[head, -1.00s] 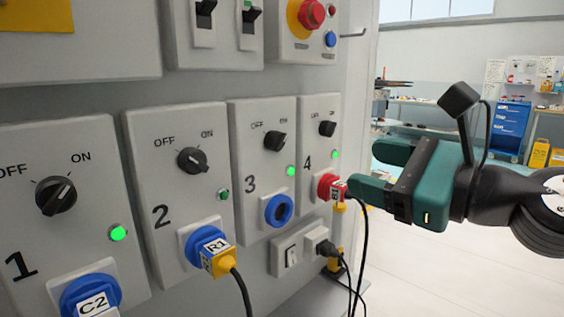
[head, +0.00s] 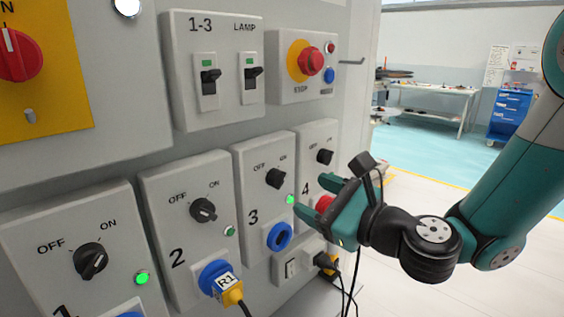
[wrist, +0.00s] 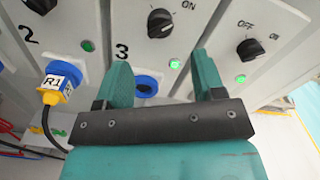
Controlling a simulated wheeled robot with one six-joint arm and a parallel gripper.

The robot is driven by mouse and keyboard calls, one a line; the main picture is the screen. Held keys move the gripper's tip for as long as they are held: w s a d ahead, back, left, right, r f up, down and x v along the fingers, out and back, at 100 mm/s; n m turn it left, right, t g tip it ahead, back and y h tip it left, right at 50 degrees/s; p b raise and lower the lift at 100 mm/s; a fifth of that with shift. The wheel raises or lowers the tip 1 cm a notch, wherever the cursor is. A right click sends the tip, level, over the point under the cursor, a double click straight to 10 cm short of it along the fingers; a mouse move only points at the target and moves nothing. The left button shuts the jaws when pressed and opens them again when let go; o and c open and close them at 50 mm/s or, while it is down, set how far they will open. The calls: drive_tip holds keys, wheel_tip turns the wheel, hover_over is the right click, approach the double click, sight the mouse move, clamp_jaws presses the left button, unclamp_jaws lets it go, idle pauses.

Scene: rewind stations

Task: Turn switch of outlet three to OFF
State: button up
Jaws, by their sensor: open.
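The outlet three panel (head: 258,205) carries a black rotary switch (head: 275,178) between OFF and ON marks. Its ridge appears slanted toward ON, and its green lamp (head: 290,199) is lit. The switch also shows at the top of the wrist view (wrist: 160,22), beyond the fingers. Below it is an empty blue socket (head: 279,236), partly hidden by a finger in the wrist view. My gripper (head: 316,197) is open and empty, in front of outlets three and four, apart from the switch. In the wrist view its fingers (wrist: 163,68) straddle the lamp and socket area, below the switch.
Outlet four's switch (head: 325,157) is close on the right, its red plug (head: 324,203) partly behind my gripper. Outlet two (head: 203,210) with a plugged cable is on the left. A red stop button (head: 311,61) is above. Open floor lies right.

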sight(283, 183)
drive_tip(key=p+x, duration=0.4)
drive_tip(key=x, duration=0.3)
drive_tip(key=shift+w+a+r, duration=0.15)
drive_tip(key=shift+w+a, duration=0.1)
drive_tip(key=shift+w+a+f, duration=0.2)
drive_tip(key=shift+w+a, duration=0.1)
drive_tip(key=shift+c, duration=0.3)
drive_tip(key=c, duration=0.8)
